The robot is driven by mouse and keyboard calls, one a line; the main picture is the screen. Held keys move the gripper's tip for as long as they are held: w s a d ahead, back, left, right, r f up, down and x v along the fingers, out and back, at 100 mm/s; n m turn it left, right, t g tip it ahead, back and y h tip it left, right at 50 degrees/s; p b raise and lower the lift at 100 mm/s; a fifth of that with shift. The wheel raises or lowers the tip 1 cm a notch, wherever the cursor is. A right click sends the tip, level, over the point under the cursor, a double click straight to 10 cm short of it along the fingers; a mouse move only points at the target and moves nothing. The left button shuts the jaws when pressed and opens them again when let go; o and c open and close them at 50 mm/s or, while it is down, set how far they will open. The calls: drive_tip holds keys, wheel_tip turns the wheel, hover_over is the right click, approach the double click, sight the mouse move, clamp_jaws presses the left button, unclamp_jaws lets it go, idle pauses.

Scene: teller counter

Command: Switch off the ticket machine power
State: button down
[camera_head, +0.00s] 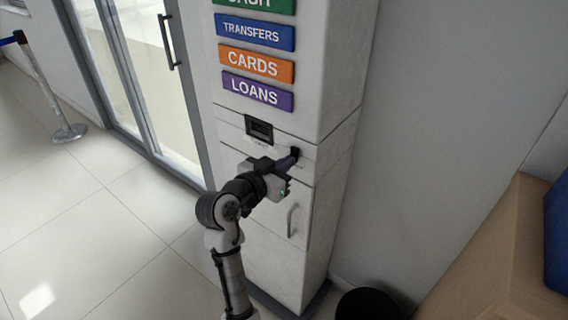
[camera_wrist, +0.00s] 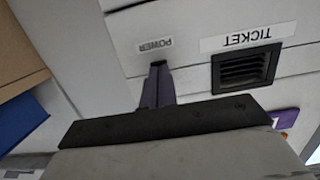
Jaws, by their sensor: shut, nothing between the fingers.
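The ticket machine (camera_head: 328,180) is a tall white cabinet with coloured buttons for transfers, cards and loans. Its ticket slot (camera_head: 259,130) is dark and also shows in the wrist view (camera_wrist: 246,67), under an upside-down "TICKET" label. A "POWER" label (camera_wrist: 155,45) sits beside it on the same panel. My gripper (camera_head: 294,156) is shut, its fingertips at the panel right of the slot. In the wrist view the fingers (camera_wrist: 158,72) end just by the "POWER" label. The fingers hide most of the power switch, so its position cannot be told, nor whether they touch it.
A cabinet door handle (camera_head: 291,221) sits below my gripper. A dark round bin (camera_head: 368,304) stands at the machine's foot on the right. A wooden counter (camera_head: 490,255) is at the right. Open tiled floor lies to the left, before glass doors (camera_head: 135,75).

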drive_tip(key=t+b, duration=0.1)
drive_tip(key=b, duration=0.3)
drive_tip(key=f+t+h+b, duration=0.1)
drive_tip(key=b, duration=0.3)
drive_tip(key=shift+w+d+h+b, duration=0.25)
drive_tip(key=shift+w+h+b, duration=0.05)
drive_tip(key=shift+d+r, duration=0.15)
drive_tip(key=shift+r, duration=0.05)
